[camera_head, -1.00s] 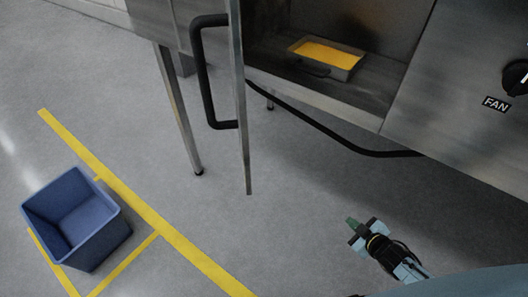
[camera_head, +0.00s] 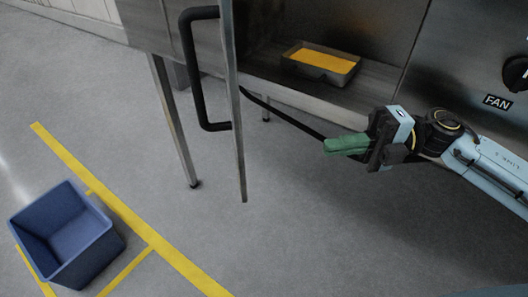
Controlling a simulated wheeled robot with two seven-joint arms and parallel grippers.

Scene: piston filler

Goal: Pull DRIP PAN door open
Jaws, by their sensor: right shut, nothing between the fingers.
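The drip pan door (camera_head: 234,110) is a metal panel seen nearly edge-on, standing swung out from the machine. Its black bar handle (camera_head: 192,75) is on the door's left face. Behind the door the compartment is open and holds a grey pan (camera_head: 320,68) with yellow contents. My right gripper (camera_head: 328,146) has green fingers that are shut and empty. It points left, in front of the compartment's lower edge and to the right of the door, apart from it. My left gripper is out of view.
A blue bin (camera_head: 68,232) stands on the floor at lower left, by yellow floor lines (camera_head: 130,225). A metal leg (camera_head: 175,125) is left of the door. A FAN knob (camera_head: 516,74) is at right. The floor between is clear.

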